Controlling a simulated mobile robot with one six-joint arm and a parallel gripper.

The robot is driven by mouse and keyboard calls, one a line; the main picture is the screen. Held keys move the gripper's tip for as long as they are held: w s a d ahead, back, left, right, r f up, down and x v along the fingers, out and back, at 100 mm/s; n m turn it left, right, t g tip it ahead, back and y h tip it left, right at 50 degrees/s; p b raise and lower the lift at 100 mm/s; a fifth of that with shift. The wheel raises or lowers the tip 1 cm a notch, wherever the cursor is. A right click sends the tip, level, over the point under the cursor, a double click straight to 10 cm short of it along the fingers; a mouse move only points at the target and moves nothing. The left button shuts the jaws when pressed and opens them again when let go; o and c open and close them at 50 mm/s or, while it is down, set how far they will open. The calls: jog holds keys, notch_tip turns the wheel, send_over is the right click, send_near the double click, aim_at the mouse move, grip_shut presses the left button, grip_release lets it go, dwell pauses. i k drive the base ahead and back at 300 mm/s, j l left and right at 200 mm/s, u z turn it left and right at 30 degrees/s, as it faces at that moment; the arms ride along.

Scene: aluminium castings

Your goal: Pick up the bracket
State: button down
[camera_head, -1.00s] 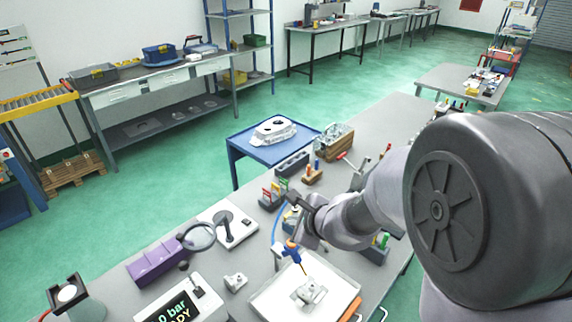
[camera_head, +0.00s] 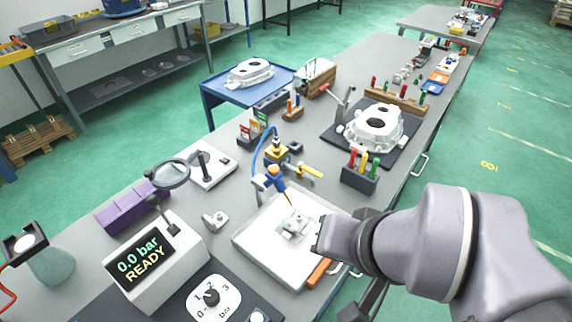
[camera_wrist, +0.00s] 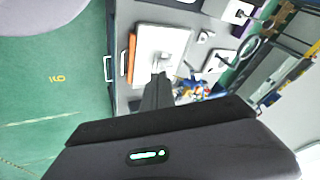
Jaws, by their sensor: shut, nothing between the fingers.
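Two small pale metal castings could be the bracket, and I cannot tell which is meant. One casting (camera_head: 294,223) lies in the white tray (camera_head: 250,238), below the tip of a blue and orange nozzle. The other casting (camera_head: 215,220) stands on the grey bench left of the tray; it also shows in the wrist view (camera_wrist: 204,37). My gripper (camera_wrist: 160,74) is shut and empty. In the wrist view its dark fingers overlap the near part of the tray (camera_wrist: 147,40).
The nozzle (camera_head: 275,176) rises over the tray's back left corner. A magnifier (camera_head: 172,174), a purple bin (camera_head: 132,207) and a pressure display (camera_head: 150,262) stand to the left. A large casting (camera_head: 376,128) lies on a dark mat behind. An orange-handled tool (camera_head: 318,272) lies at the tray's right edge.

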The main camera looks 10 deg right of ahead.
aim_at(294, 224)
jog(key=i+l+u, duration=0.15)
jog(key=u, duration=0.25)
jog(key=l+u, duration=0.35)
jog(key=i+l+u, duration=0.1)
jog(key=l+u, duration=0.65)
